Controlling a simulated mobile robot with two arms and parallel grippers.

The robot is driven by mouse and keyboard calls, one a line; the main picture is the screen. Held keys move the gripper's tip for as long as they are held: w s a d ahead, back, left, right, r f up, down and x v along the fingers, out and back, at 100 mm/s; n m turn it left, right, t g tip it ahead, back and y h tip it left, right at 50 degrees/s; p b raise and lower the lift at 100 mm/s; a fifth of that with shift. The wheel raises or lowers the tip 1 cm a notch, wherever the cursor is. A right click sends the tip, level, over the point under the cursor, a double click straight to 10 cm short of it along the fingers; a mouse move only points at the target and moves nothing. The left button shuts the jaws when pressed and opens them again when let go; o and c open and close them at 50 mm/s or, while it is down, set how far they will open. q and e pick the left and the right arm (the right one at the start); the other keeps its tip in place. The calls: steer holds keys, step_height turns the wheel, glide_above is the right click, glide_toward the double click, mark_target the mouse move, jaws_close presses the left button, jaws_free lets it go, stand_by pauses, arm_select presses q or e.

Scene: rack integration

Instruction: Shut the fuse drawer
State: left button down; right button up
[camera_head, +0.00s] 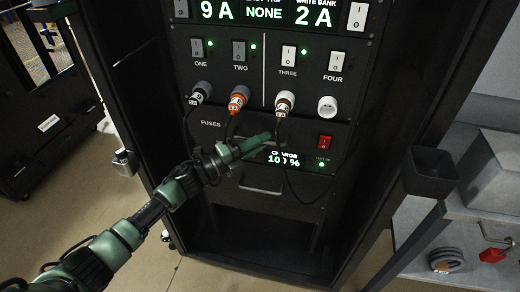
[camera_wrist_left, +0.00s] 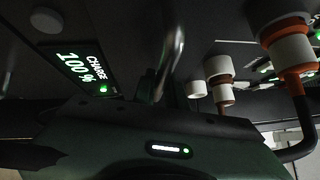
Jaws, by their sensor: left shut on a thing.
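The fuse drawer (camera_head: 210,124) is the dark panel marked FUSES, below the row of plugs on the black rack. My left gripper (camera_head: 264,137) is in front of it and hides part of its front. In the left wrist view a metal bar handle (camera_wrist_left: 172,50) runs down to the gripper, whose jaws are shut on it. The fingertips are mostly hidden there. How far the drawer stands out from the rack is hard to tell. My right gripper is in neither view.
Plugs with cables, including an orange one (camera_head: 238,97), hang above and beside the gripper. A red switch (camera_head: 325,141) is to its right, and a lower silver handle (camera_head: 262,187) is below. A grey shelf (camera_head: 480,190) stands at the right.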

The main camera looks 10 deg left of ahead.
arm_select(q)
steer(key=shift+w+f, duration=0.15)
steer(key=shift+w, duration=0.5)
steer(key=c, duration=1.5)
jaws_free()
steer(key=shift+s, duration=0.25)
steer(key=shift+o, duration=0.2)
steer(key=shift+s+a, duration=0.25)
steer(key=shift+a, duration=0.05)
steer(key=r+b+v, duration=0.1)
steer(key=v, duration=0.6)
steer(key=shift+f, duration=0.45)
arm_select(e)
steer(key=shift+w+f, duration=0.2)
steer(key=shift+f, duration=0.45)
